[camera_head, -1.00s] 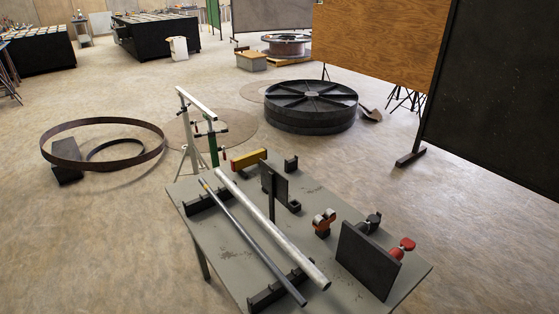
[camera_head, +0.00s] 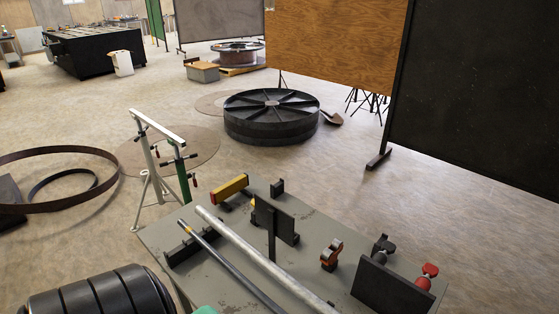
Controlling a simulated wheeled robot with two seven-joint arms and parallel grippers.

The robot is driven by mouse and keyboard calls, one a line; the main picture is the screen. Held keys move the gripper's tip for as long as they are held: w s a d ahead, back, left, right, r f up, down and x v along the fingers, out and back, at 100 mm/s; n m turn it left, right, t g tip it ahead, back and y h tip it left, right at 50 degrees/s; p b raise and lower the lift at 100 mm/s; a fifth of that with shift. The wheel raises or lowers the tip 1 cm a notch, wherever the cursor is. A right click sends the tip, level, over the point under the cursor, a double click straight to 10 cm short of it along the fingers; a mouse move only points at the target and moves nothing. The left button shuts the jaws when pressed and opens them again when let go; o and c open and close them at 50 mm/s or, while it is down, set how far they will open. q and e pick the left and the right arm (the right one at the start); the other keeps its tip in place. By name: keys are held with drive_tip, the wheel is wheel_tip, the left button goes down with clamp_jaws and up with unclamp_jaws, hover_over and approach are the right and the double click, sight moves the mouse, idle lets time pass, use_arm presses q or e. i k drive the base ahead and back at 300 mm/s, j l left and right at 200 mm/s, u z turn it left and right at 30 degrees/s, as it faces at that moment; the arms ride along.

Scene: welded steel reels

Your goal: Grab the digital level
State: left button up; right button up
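Neither of my grippers shows in the head view, and nothing is touching the level.
A silver pipe (camera_head: 258,254) and a darker pipe (camera_head: 228,262) lie across the table. An orange clamp (camera_head: 331,254) and a dark plate with red-knobbed parts (camera_head: 392,286) are at right. A stand (camera_head: 158,160) is beyond the table.

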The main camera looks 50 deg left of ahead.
sight(218, 194)
drive_tip(key=j+z, duration=0.1)
drive_tip(key=j, duration=0.3)
drive_tip(key=k+j+z, duration=0.15)
drive_tip(key=j, duration=0.3)
drive_tip(key=k+j+z, duration=0.1)
drive_tip(key=j, duration=0.3)
drive_tip(key=k+j+z, duration=0.15)
drive_tip(key=j, duration=0.25)
drive_tip(key=k+j+z, duration=0.1)
drive_tip(key=j, duration=0.3)
drive_tip(key=k+j+z, duration=0.15)
drive_tip(key=j, duration=0.2)
